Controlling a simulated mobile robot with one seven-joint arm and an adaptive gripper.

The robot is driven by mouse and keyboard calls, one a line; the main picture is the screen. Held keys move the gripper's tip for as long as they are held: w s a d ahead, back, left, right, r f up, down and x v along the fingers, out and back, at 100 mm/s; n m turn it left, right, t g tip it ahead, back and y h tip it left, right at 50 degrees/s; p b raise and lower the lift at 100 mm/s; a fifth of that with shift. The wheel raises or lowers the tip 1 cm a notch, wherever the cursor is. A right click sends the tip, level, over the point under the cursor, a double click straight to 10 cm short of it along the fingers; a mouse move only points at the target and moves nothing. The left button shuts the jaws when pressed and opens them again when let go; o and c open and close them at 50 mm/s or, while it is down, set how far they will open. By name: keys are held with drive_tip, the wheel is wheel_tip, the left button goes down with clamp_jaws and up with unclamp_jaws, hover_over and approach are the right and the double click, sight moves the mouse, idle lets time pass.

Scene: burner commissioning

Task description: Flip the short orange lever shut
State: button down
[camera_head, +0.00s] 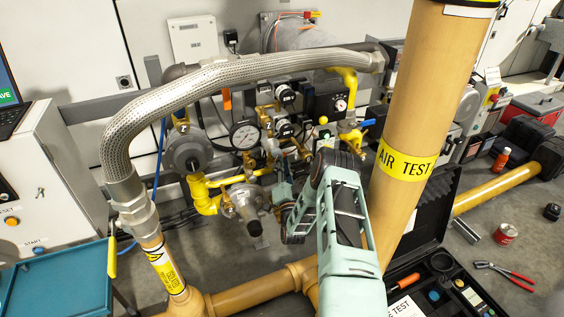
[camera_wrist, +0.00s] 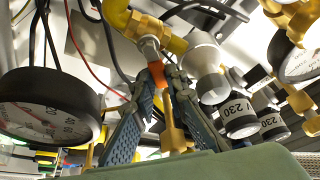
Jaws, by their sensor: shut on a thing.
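In the wrist view the short orange lever (camera_wrist: 157,74) sits between the tips of my gripper (camera_wrist: 159,82), below a brass and silver fitting (camera_wrist: 149,46). The two blue-grey fingers close in on it from both sides. In the head view my gripper (camera_head: 283,193) reaches into the pipework from the front, and my arm hides much of it. I cannot make out the held lever in that view.
A dial gauge (camera_wrist: 45,105) is close on the left in the wrist view. Solenoids marked 230 (camera_wrist: 240,118) crowd the right. In the head view a yellow regulator pipe (camera_head: 203,196) is left of my gripper, and a thick tan pipe (camera_head: 405,120) rises on the right.

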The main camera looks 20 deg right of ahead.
drive_tip(key=shift+f, duration=0.15)
drive_tip(key=c, duration=1.9)
unclamp_jaws()
drive_tip(key=shift+c, duration=0.2)
drive_tip(key=v, duration=1.2)
